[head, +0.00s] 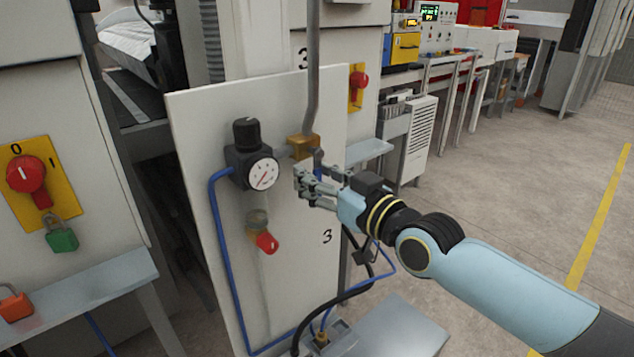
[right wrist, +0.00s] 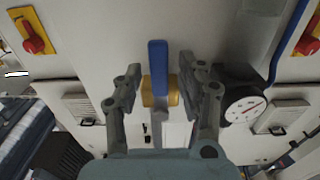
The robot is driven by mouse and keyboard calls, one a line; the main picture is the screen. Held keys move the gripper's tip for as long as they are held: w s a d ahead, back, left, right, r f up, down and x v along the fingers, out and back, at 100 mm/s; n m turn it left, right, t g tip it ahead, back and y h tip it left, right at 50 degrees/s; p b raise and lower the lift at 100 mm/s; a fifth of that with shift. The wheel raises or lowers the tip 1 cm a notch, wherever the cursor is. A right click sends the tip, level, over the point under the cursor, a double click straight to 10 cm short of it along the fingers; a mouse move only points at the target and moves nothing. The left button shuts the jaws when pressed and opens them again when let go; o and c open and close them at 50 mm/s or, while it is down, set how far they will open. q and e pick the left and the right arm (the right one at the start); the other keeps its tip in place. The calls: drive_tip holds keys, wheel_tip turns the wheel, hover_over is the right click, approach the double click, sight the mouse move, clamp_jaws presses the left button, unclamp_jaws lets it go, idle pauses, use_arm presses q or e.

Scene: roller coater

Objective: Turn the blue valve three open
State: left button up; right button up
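The blue valve handle (right wrist: 158,85) shows in the right wrist view as an upright flat lever in front of its brass body (right wrist: 174,92). In the head view a bit of the blue handle (head: 318,160) shows just below the brass body (head: 303,147), on the white panel marked 3. My right gripper (head: 303,184) is at the panel beside the handle. In the right wrist view its fingers (right wrist: 160,72) are open, one on each side of the handle, with a gap on both sides. My left gripper is not in view.
A black regulator with a white gauge (head: 262,174) is left of the valve. A red-capped fitting (head: 266,242) sits below it. A grey pipe (head: 312,75) rises above the valve. Blue and black hoses run down the panel (head: 195,150). Open floor (head: 530,200) lies to the right.

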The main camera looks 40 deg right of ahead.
drive_tip(key=shift+w, duration=0.1)
clamp_jaws()
idle(0.5)
